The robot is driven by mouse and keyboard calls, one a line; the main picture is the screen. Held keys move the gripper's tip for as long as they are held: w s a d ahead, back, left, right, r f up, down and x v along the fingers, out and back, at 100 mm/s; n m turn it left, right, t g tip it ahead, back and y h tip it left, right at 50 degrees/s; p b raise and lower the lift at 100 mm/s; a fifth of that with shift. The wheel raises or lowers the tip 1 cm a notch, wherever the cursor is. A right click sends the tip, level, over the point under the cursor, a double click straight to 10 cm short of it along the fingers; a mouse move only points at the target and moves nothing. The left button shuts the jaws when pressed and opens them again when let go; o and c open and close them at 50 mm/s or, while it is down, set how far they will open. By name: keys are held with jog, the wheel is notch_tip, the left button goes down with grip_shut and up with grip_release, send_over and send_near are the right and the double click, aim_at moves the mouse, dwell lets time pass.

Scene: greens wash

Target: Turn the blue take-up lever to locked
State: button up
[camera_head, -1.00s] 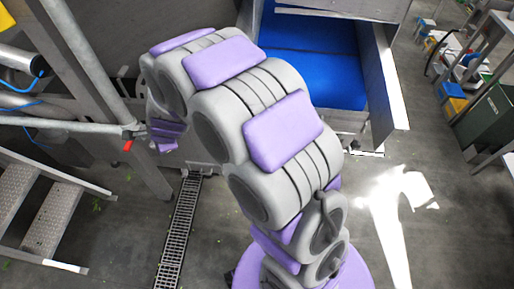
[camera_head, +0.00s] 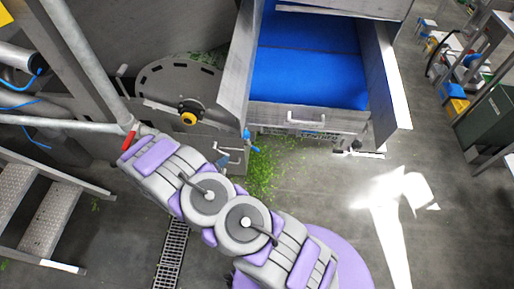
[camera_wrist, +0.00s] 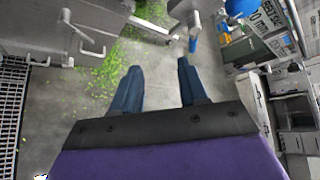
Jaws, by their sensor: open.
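In the wrist view a small blue-handled lever (camera_wrist: 194,42) hangs from a grey metal part of the machine, its grip pointing down in the picture. It lies above the right fingertip, with a gap in the picture. A small blue part (camera_head: 248,134) at the left side of the belt machine in the head view looks like this lever, but is too small to be sure. My gripper (camera_wrist: 158,72) is open, with floor showing between its two dark blue fingers. I see nothing held. I cannot read any locked marking.
A blue belt (camera_head: 308,75) runs between metal side walls. Green scraps (camera_head: 264,170) litter the floor. A railing (camera_head: 65,125) and steps (camera_head: 50,220) are at left.

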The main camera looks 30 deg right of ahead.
jog(key=s+d+m+h, duration=0.2)
jog(key=s+d+h, duration=0.1)
jog(key=s, duration=0.1)
jog(key=f+b+x, duration=0.1)
jog(key=b+x, duration=0.2)
jog(key=x, duration=1.4)
jog(key=shift+d+f, duration=0.2)
jog(key=shift+f, duration=0.15)
grip_shut()
